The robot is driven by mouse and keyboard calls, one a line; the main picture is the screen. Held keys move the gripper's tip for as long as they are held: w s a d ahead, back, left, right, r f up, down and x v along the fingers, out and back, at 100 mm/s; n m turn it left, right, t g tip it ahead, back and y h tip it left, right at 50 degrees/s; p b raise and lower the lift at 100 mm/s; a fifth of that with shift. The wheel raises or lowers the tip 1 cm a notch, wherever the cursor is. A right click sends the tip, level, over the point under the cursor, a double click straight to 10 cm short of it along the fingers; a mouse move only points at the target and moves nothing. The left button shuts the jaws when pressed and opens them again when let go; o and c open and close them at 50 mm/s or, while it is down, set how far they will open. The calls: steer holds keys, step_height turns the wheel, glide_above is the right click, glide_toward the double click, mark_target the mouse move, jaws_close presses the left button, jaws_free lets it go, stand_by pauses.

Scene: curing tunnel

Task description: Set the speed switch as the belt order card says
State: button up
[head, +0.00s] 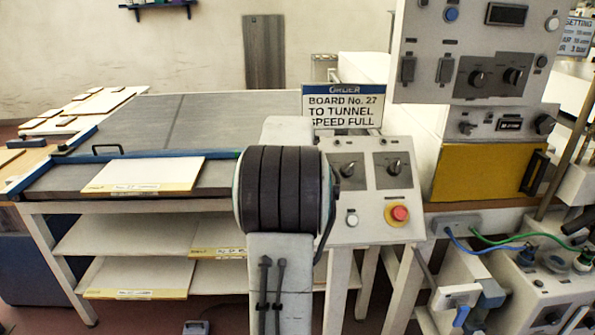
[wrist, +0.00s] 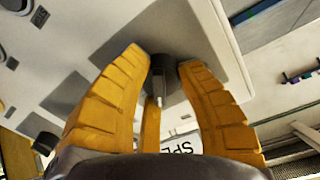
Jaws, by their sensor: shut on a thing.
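The belt order card (head: 344,108) stands behind the control box in the head view and reads "BOARD No. 27 TO TUNNEL SPEED FULL". The sloped control box (head: 370,205) carries a left dark knob (head: 347,168) and a right dark knob (head: 394,167). Their small labels are unreadable. In the wrist view my gripper (wrist: 163,62) has its yellow fingers closed around a dark knob (wrist: 164,76) on a grey plate. Its pointer setting is not clear. In the head view my arm hides the gripper and part of the box's left side.
A red stop button (head: 399,213) and a white button (head: 351,218) sit below the knobs. An upper panel (head: 430,75) with more switches rises at the right. The tunnel table (head: 215,120) with boards lies left. Cables and a yellow panel (head: 480,172) are at the right.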

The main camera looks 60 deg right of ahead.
steer(key=shift+d+m+b, duration=0.1)
steer(key=shift+m+b, duration=0.2)
steer(key=shift+b, duration=0.15)
steer(key=shift+r+m+b, duration=0.1)
steer(key=shift+m+b, duration=0.45)
steer(key=shift+m, duration=0.15)
steer(key=shift+r+m+b, duration=0.15)
steer(key=shift+m+b, duration=0.3)
steer(key=shift+m, duration=1.35)
steer(key=o, duration=0.7)
steer(key=shift+o, duration=1.1)
steer(key=shift+d, duration=0.15)
steer(key=v, duration=1.2)
